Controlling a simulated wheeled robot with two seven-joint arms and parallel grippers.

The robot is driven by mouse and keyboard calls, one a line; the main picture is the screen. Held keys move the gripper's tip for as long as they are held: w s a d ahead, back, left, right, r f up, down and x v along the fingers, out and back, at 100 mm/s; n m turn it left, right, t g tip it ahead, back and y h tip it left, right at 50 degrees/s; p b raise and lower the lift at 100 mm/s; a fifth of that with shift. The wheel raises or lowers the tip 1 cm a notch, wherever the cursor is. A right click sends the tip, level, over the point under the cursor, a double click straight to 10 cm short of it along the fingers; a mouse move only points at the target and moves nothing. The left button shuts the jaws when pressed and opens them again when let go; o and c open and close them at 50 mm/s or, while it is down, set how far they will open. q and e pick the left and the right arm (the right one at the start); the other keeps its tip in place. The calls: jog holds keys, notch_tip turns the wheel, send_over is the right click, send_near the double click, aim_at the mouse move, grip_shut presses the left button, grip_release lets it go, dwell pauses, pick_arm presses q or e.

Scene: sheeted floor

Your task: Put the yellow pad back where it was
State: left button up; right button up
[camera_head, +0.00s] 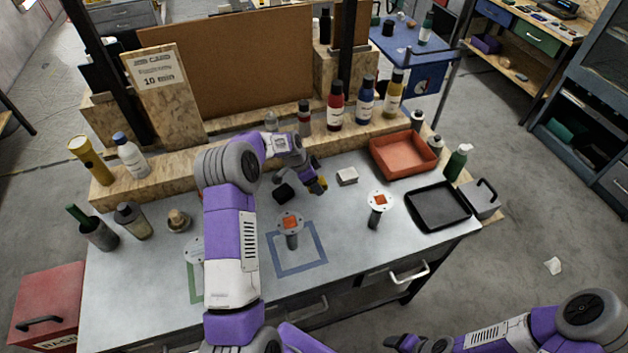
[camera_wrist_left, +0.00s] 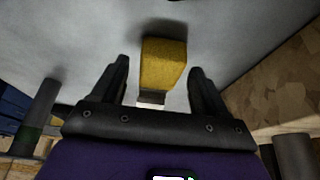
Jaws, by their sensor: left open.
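The yellow pad (camera_wrist_left: 163,63) lies on the grey tabletop in the left wrist view, ahead of and between the two dark fingers. My left gripper (camera_wrist_left: 159,85) is open, with a gap on either side of the pad. My left arm hides some of the bench. My right gripper (camera_head: 402,342) is at the bottom edge, in front of the bench; its fingers are too unclear to judge.
Round-topped stands with orange squares (camera_head: 290,222) (camera_head: 379,199) stand on the bench. A blue outlined square (camera_head: 312,265) surrounds one. A white block (camera_head: 347,176), red tray (camera_head: 381,163) and black tray (camera_head: 413,212) lie rightward. Bottles line the rear ledge (camera_head: 235,147).

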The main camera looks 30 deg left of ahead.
pick_arm(q)
jog(key=v, duration=1.2)
jog(key=shift+p, duration=0.3)
